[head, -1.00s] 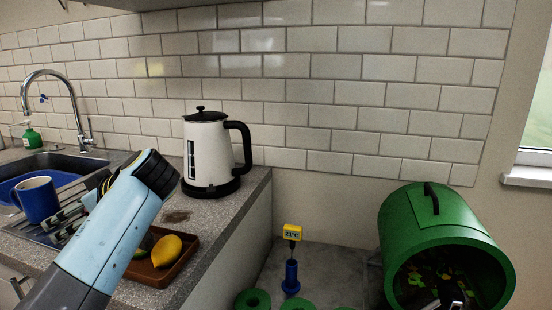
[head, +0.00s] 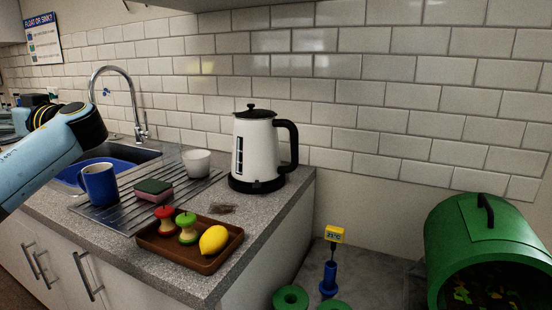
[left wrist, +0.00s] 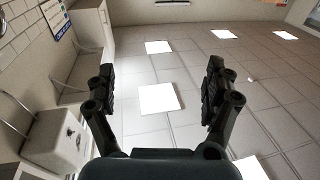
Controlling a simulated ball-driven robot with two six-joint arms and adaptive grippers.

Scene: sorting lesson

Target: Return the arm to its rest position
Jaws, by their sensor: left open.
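My left arm (head: 50,150) comes in from the left of the head view, raised over the sink end of the counter. Its gripper is not clearly visible in that view. In the left wrist view my left gripper (left wrist: 160,68) is open, with its two fingers wide apart and nothing between them. Behind the fingers are a tiled surface and bright light panels (left wrist: 156,98). My right gripper is in neither view.
The counter holds a blue mug (head: 98,184), a sponge (head: 153,190), a white cup (head: 196,163), a kettle (head: 257,150) and a brown tray (head: 206,264) with apple cores and a lemon (head: 214,240). A green drum (head: 480,222) stands at right.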

